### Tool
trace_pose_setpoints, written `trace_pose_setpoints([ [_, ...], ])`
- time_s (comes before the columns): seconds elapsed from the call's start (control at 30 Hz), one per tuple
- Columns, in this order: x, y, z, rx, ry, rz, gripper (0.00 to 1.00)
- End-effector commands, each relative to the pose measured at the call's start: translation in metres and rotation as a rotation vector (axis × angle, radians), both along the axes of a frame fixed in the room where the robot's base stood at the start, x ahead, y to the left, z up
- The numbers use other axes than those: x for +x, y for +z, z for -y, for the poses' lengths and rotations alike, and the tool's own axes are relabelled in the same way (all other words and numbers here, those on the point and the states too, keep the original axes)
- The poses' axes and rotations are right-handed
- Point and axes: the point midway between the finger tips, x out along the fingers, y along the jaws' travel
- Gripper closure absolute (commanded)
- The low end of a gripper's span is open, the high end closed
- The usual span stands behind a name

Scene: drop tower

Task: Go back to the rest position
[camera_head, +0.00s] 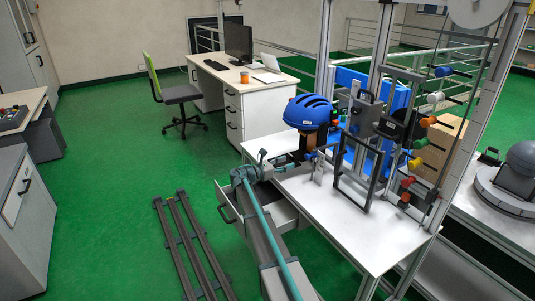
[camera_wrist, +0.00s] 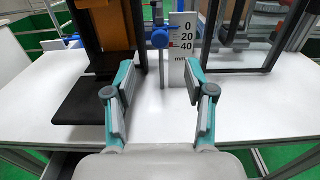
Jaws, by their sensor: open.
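My gripper (camera_head: 262,167) is at the end of my arm, at the left edge of the white table (camera_head: 345,228) in the head view. In the wrist view its two fingers (camera_wrist: 158,78) are apart with nothing between them. They point over the white tabletop toward a scale plate (camera_wrist: 183,48) marked 0, 20, 40 mm. The drop tower (camera_head: 385,50) stands on the table. A blue helmet (camera_head: 308,112) sits on a brown headform beside the tower, just beyond my gripper. The wrist view shows part of the brown support and a black plate (camera_wrist: 85,103).
An open drawer (camera_head: 285,214) is below my gripper. Coloured knobs (camera_head: 415,163) and dark frames (camera_head: 365,170) crowd the table. A desk with monitor (camera_head: 238,40) and a chair (camera_head: 180,95) stand behind. Rails (camera_head: 190,245) lie on the green floor, which is otherwise mostly clear at left.

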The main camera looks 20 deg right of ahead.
Motion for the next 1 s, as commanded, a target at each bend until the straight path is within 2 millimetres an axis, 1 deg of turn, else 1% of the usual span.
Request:
trace_pose_setpoints([
  [0.13,0.0,0.0,0.0,0.002,0.0,0.02,0.46],
  [0.23,0.0,-0.001,0.0,0.013,0.001,0.085,0.46],
  [0.3,-0.001,-0.008,0.0,0.056,-0.003,0.167,0.46],
  [0.37,-0.007,-0.02,-0.002,0.123,-0.016,0.261,0.46],
  [0.43,-0.024,-0.042,-0.007,0.231,-0.046,0.394,0.46],
  [0.47,-0.034,-0.058,-0.01,0.284,-0.066,0.446,0.46],
  [0.5,-0.046,-0.08,-0.016,0.349,-0.095,0.507,0.46],
  [0.57,-0.065,-0.111,-0.026,0.438,-0.144,0.583,0.46],
  [0.6,-0.079,-0.132,-0.034,0.492,-0.18,0.627,0.46],
  [0.67,-0.1,-0.164,-0.047,0.567,-0.239,0.686,0.46],
  [0.7,-0.115,-0.184,-0.056,0.615,-0.283,0.721,0.46],
  [0.77,-0.138,-0.212,-0.071,0.679,-0.35,0.768,0.46],
  [0.8,-0.154,-0.23,-0.081,0.718,-0.397,0.795,0.46],
  [0.87,-0.178,-0.256,-0.097,0.77,-0.47,0.83,0.46],
  [0.9,-0.195,-0.273,-0.108,0.802,-0.521,0.853,0.46],
  [0.97,-0.221,-0.295,-0.124,0.843,-0.6,0.881,0.46],
  [1.0,-0.239,-0.309,-0.136,0.868,-0.656,0.898,0.46],
])
